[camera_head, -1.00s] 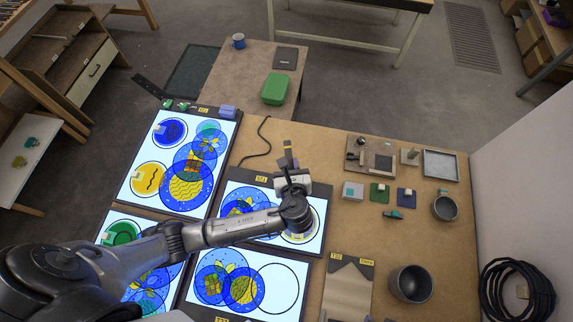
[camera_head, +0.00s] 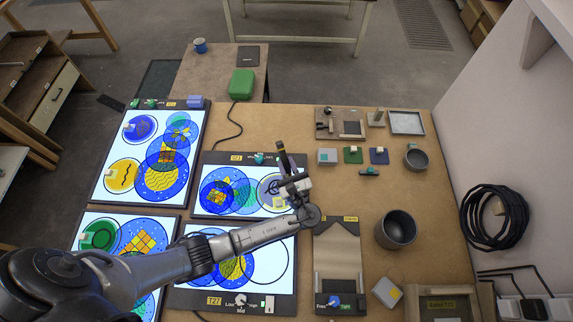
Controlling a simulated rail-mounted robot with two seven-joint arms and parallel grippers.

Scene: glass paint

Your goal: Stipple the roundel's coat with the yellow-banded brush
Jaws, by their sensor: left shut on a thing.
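My left gripper (camera_head: 293,187) comes in from the left and is shut on a dark upright brush (camera_head: 283,158) with a yellow band near its top. The gripper hangs over the right end of the middle light panel (camera_head: 209,210). A pale roundel (camera_head: 268,198) lies at that end, partly hidden by the gripper. The brush's lower end is hidden, so I cannot tell whether it touches the roundel. My right gripper is not in view.
Other lit panels with coloured glass discs lie left (camera_head: 192,165) and in front (camera_head: 284,285). A sloped board (camera_head: 338,255), a large dark pot (camera_head: 396,230) and a smaller pot (camera_head: 416,158) stand to the right. Several small blocks lie behind. The bench between them is clear.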

